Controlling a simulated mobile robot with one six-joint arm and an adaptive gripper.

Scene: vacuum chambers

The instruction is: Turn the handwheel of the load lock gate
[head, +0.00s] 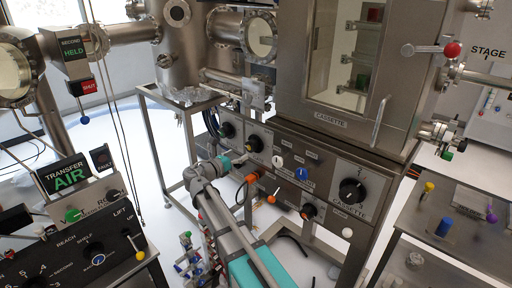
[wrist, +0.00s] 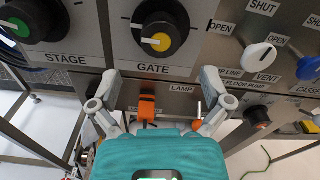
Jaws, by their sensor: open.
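The control labelled GATE is a round black knob with a yellow centre (wrist: 160,40) on a grey plate in the wrist view. It also shows in the head view (head: 254,144), on the left part of the cabinet's front panel. My gripper (wrist: 160,78) is open and empty, with its two fingers spread wide just below the GATE plate. The knob is beyond and above the fingertips, and they look apart from it. In the head view my teal-marked gripper (head: 228,161) is in front of the panel, just below the knob.
The STAGE knob (wrist: 35,20) is left of GATE. A white vent knob (wrist: 257,55) and a blue knob (wrist: 308,67) are to the right. An orange part (wrist: 147,106) sits below, between the fingers. The large CASSETTE knob (head: 352,190) is farther right.

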